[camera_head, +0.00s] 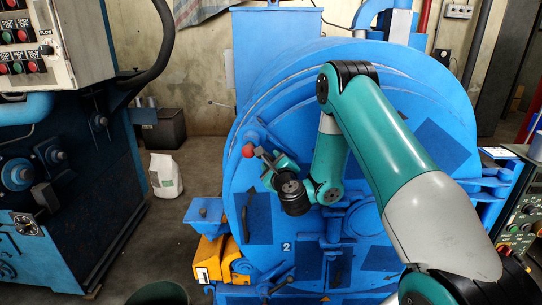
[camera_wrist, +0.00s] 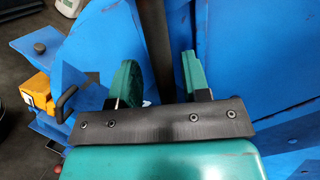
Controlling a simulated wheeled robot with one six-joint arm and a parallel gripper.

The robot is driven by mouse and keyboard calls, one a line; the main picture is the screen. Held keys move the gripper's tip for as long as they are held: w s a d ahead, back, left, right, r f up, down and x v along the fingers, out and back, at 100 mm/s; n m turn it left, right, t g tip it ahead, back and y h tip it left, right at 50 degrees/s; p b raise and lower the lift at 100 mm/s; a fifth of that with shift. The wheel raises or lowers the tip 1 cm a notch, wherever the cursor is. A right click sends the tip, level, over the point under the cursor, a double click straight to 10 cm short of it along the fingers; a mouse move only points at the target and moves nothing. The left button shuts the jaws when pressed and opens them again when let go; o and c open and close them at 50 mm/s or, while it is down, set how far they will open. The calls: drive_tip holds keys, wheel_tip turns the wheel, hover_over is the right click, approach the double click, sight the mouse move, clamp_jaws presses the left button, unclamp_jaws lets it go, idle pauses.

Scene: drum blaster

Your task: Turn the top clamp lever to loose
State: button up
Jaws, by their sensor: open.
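The top clamp lever shows its red knob (camera_head: 248,151) on the upper left of the blue drum door (camera_head: 430,150). My gripper (camera_head: 272,163) is just right of the knob, and it hides most of the lever there. In the wrist view, a dark bar (camera_wrist: 155,45), apparently the lever, runs down between the two teal fingers of my gripper (camera_wrist: 160,75). The fingers are open, one on each side of the bar, with a gap to the right finger. I cannot tell whether the left finger touches it.
A lower black handle (camera_head: 282,285) is at the door's bottom left, near a yellow block (camera_head: 208,257). A control cabinet (camera_head: 55,50) stands at left, and a panel (camera_head: 522,215) at right. A white bag (camera_head: 166,176) sits on the open floor at left.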

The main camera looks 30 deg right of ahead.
drive_tip(key=shift+d, duration=0.3)
drive_tip(key=shift+c, duration=0.3)
clamp_jaws()
